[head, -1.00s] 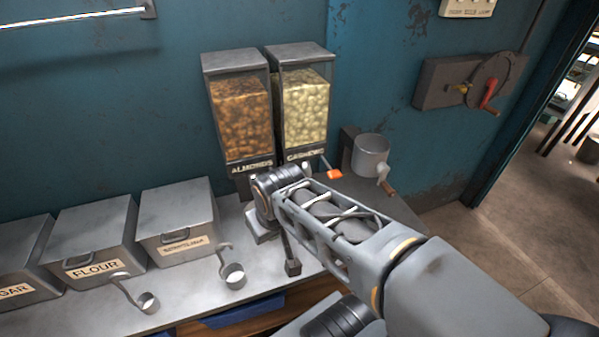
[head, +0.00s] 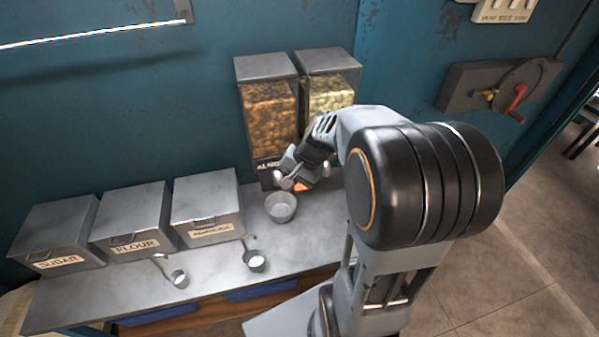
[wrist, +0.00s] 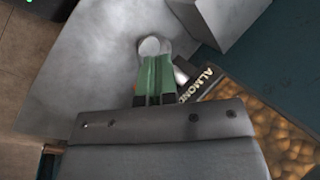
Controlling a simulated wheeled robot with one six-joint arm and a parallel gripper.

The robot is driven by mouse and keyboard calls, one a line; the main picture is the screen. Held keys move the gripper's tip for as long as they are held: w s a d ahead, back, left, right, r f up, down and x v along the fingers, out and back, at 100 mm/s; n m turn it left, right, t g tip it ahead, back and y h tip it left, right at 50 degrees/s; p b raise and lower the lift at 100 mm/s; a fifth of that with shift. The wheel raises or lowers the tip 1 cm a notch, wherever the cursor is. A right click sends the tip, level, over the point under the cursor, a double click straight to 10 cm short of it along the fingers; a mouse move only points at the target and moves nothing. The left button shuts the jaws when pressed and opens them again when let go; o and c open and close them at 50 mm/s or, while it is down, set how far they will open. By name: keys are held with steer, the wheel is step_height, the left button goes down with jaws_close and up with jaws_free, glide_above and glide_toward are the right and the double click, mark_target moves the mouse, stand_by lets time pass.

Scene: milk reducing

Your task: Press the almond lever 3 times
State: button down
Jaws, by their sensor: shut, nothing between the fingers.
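The almond dispenser (head: 270,112) is a clear bin of brown nuts against the blue wall. It also shows at the right of the wrist view (wrist: 270,125), with its ALMOND label. A small orange piece, apparently the almond lever (head: 300,187), shows low at its front, partly covered by my gripper (head: 284,182). A grey metal cup (head: 281,208) stands on the counter below my gripper.
The cashew dispenser (head: 330,93) stands right of the almond one, partly behind my arm. Lidded bins for sugar (head: 58,236), flour (head: 132,220) and another ingredient (head: 207,206) line the counter (head: 215,262) at left. Two small scoops lie in front of them.

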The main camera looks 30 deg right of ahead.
mark_target(301, 187)
steer(key=w+d+r+m+t+y+p, duration=0.1)
steer(key=w+d+m+t+y+p, duration=0.1)
steer(key=w+d+m+p, duration=0.2)
steer(key=w+d+m, duration=0.2)
steer(key=shift+w+d+m+t+y, duration=0.2)
steer(key=shift+d+m+t+y, duration=0.1)
steer(key=shift+d+y, duration=0.1)
step_height(301, 187, down, 9)
steer(key=b, duration=0.6)
steer(key=shift+r, duration=0.1)
steer(key=shift+f+b, duration=0.2)
steer(key=shift+b, duration=0.15)
stand_by(1.6)
steer(key=shift+f+b, duration=0.25)
steer(key=shift+b, duration=0.05)
